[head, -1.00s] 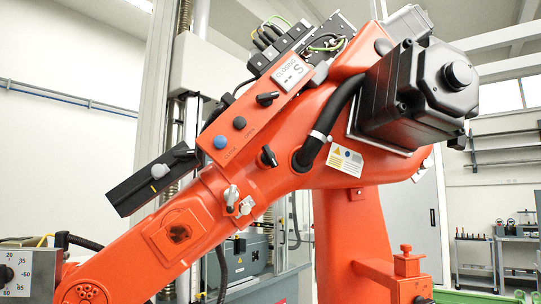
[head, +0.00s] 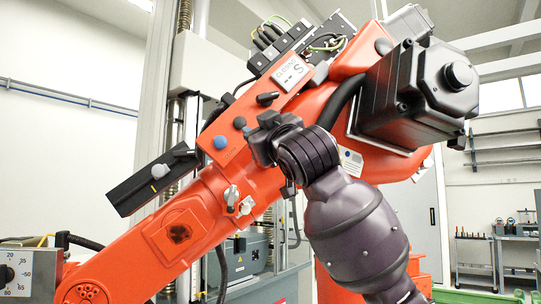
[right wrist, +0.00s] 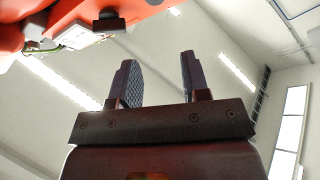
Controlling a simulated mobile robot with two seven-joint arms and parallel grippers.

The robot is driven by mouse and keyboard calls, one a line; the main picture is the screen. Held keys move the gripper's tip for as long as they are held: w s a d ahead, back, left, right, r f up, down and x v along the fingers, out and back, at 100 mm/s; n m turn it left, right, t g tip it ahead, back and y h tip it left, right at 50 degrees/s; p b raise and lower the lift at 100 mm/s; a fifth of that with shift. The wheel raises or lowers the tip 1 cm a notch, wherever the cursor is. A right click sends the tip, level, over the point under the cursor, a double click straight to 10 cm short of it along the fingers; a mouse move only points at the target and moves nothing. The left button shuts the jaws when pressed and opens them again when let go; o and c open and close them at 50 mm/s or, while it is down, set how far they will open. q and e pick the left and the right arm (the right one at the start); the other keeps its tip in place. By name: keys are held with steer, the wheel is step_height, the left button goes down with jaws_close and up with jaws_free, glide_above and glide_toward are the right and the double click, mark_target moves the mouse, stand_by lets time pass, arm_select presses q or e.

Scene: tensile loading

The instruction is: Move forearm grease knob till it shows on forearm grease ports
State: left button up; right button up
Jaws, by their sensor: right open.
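The orange machine's forearm (head: 165,235) runs diagonally across the head view. It carries a black lever knob (head: 267,98), a blue button (head: 220,142), a dark button (head: 239,122) and two silver levers (head: 231,195). I cannot tell which is the grease knob; the markings are too small to read. My right gripper (head: 262,140) is in front of the forearm, over where a second black knob sat, now hidden. In the right wrist view the right gripper (right wrist: 158,80) is open and empty, with orange casing (right wrist: 95,15) at upper left. My left gripper is not in view.
A black motor housing (head: 425,90) juts out at upper right. A dark box with a pale knob (head: 159,170) sticks out at left. A numbered dial (head: 8,275) is at lower left. A bench (head: 515,235) stands far right.

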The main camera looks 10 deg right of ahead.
steer(key=w+d+f+m+g+h, duration=0.1)
steer(key=d+f+m+g+h, duration=0.25)
steer(key=d+h, duration=0.2)
steer(key=w+p, duration=0.3)
steer(key=w, duration=0.7)
steer(key=shift+w+a+r+m+g+h, duration=0.3)
steer(key=shift+w+r+m+g+h, duration=0.05)
steer(key=shift+w+g, duration=0.1)
jaws_close()
